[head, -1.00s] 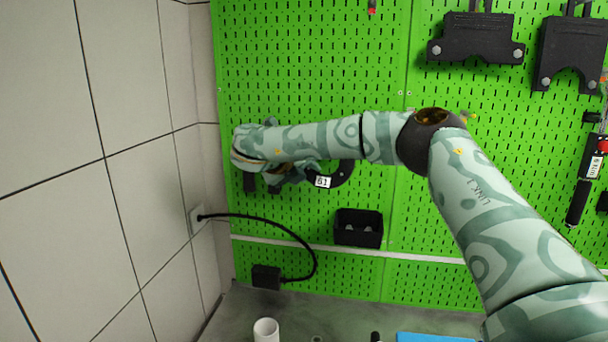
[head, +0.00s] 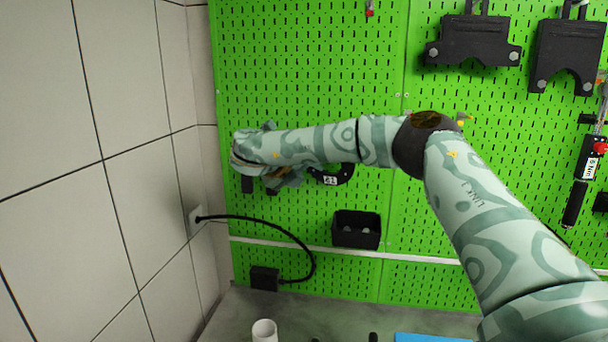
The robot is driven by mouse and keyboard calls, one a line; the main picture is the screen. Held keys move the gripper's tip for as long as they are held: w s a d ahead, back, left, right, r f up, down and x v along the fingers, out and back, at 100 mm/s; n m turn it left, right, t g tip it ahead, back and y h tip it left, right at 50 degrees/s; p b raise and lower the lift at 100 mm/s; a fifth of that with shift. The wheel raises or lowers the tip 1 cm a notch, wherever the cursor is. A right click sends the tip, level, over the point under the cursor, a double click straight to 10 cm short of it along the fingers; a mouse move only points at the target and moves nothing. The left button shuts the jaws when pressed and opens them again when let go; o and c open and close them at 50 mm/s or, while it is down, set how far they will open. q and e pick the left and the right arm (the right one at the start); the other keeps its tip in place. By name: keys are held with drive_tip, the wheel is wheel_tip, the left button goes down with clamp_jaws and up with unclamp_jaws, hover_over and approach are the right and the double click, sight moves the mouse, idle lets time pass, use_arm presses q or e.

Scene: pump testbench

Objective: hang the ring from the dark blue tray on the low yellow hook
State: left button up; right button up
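A black ring (head: 346,174) with a white number label shows in front of the green pegboard, left of centre. The forearm hides its upper part, so I cannot see what bears it. My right gripper (head: 287,180) is just left of the ring, mostly hidden behind its own wrist. Its fingertips are not clear, and I cannot tell whether they touch the ring. A small yellow piece (head: 464,118), perhaps a hook, shows beside my right elbow. No hook shows at the ring. My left gripper and a dark blue tray are not in view.
A black bin (head: 357,230) is on the pegboard below the ring. A black cable (head: 290,231) loops from the left wall to a black box (head: 265,278). A white cup (head: 264,331) and a bright blue object (head: 430,338) are at the bottom edge.

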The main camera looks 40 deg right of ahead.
drive_tip(key=v, duration=1.6)
drive_tip(key=shift+a+b, duration=0.2)
drive_tip(key=shift+b, duration=0.1)
